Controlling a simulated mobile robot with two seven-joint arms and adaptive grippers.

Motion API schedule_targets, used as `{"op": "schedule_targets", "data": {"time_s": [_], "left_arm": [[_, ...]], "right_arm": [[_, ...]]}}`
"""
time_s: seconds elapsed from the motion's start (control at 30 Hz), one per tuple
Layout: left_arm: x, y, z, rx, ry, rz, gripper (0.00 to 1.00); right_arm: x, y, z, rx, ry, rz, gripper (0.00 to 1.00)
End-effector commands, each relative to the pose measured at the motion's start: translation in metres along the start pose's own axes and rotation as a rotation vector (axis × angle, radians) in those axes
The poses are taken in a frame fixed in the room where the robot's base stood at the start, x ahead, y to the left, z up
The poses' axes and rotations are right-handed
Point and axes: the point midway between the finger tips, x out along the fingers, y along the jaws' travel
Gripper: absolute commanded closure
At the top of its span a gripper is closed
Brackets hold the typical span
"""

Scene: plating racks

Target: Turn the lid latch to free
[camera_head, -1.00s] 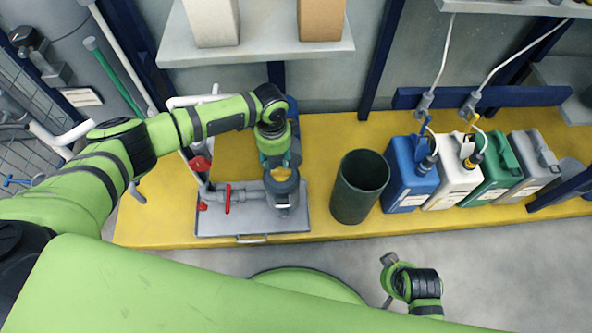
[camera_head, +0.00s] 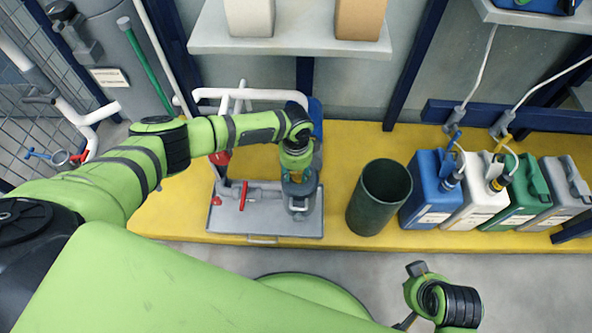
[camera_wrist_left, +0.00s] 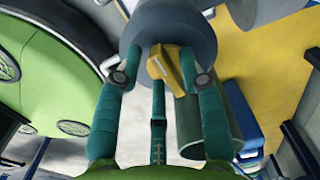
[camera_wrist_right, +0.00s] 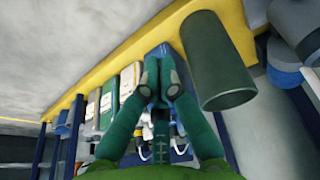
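The lid latch (camera_wrist_left: 172,68) is a yellow bar on the grey round lid (camera_wrist_left: 190,40) in the left wrist view. It lies slanted between the fingers of my left gripper (camera_wrist_left: 162,77). The fingers stand apart, one on each side of it; I cannot tell whether the right-hand finger touches it. In the head view, my left gripper (camera_head: 298,172) points down over the grey housing (camera_head: 300,203) and hides most of the latch. My right gripper (camera_wrist_right: 161,60) has its fingers together, with nothing seen between them.
The housing stands on a grey tray (camera_head: 250,226) with pipes and red-handled valves, on a yellow bench (camera_head: 170,215). A dark green bin (camera_head: 372,215) stands to its right, then blue, white, green and grey canisters (camera_head: 425,200). A shelf (camera_head: 290,42) with two blocks hangs above.

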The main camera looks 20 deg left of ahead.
Motion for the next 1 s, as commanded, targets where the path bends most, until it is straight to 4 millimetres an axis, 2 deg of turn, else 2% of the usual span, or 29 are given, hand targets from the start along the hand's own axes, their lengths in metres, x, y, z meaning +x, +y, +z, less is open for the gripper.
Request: {"op": "schedule_targets", "data": {"time_s": [0.03, 0.07, 0.47, 0.77, 1.0], "left_arm": [[0.000, 0.000, 0.000, 0.000, 0.000, 0.000, 0.88], [0.000, 0.000, 0.000, 0.000, 0.000, 0.000, 1.00], [-0.001, 0.001, 0.000, -0.025, 0.000, 0.001, 1.00], [-0.004, 0.004, -0.001, -0.187, 0.000, 0.004, 1.00], [-0.004, 0.006, -0.004, -0.406, 0.000, 0.005, 1.00]], "right_arm": [[0.000, 0.000, 0.000, 0.000, 0.000, 0.000, 1.00], [0.000, 0.000, 0.000, 0.000, 0.000, 0.000, 1.00], [0.002, 0.000, 0.000, 0.000, 0.002, 0.000, 1.00], [0.045, -0.003, 0.015, -0.006, -0.036, -0.007, 1.00], [0.085, -0.006, 0.043, -0.011, -0.067, -0.011, 1.00]]}}
